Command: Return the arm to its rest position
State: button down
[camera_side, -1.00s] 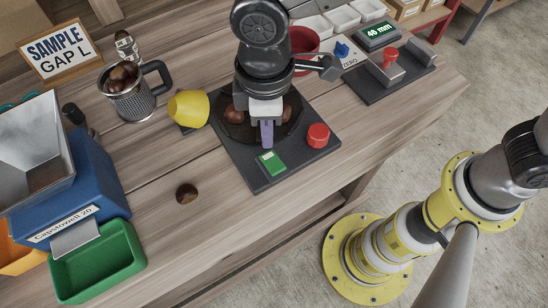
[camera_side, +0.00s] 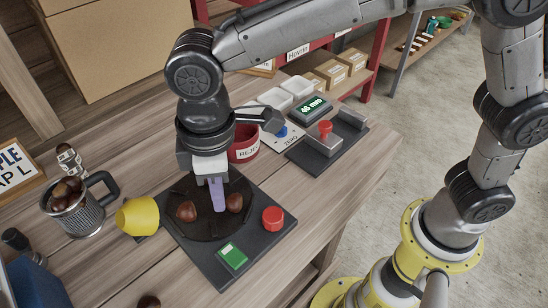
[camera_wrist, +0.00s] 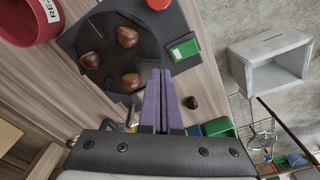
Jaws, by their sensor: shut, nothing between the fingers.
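My gripper (camera_side: 218,197) has purple fingers pressed together with nothing between them. In the side view it hangs over the dark round plate (camera_side: 198,234) on a black base, apparently above the surface. The fingers also show in the wrist view (camera_wrist: 157,98). Two chestnuts on the plate, one on the left (camera_side: 186,211) and one on the right (camera_side: 235,202), flank the fingers in the side view. The wrist view shows three on the plate, at its top (camera_wrist: 127,37), left (camera_wrist: 91,60) and lower right (camera_wrist: 131,82). Another chestnut (camera_wrist: 191,102) lies on the wooden bench.
The base carries a red button (camera_side: 272,218) and a green display block (camera_side: 232,257). A red reject bowl (camera_side: 243,148) and a gauge (camera_side: 325,148) reading 46 mm stand behind and right.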

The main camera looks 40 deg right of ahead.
jog(key=d+r+m+t, duration=0.15)
jog(key=d+r, duration=0.25)
jog(key=d, duration=0.4)
jog(key=d+r+m+t+y, duration=0.1)
jog(key=d+r+m, duration=0.25)
jog(key=d, duration=0.35)
jog(key=d+r+m+t, duration=0.1)
jog(key=d+r, duration=0.3)
jog(key=d, duration=0.4)
jog(key=s+d+f+m+t, duration=0.1)
jog(key=s+d+f+m, duration=0.1)
jog(key=s, duration=0.4)
jog(key=s+d+f+m+h, duration=0.1)
jog(key=s+d+f+m, duration=0.2)
jog(key=s+d, duration=0.4)
jog(key=shift+s+d+f+t, duration=0.2)
jog(key=shift+f+t, duration=0.15)
jog(key=shift+f, duration=0.4)
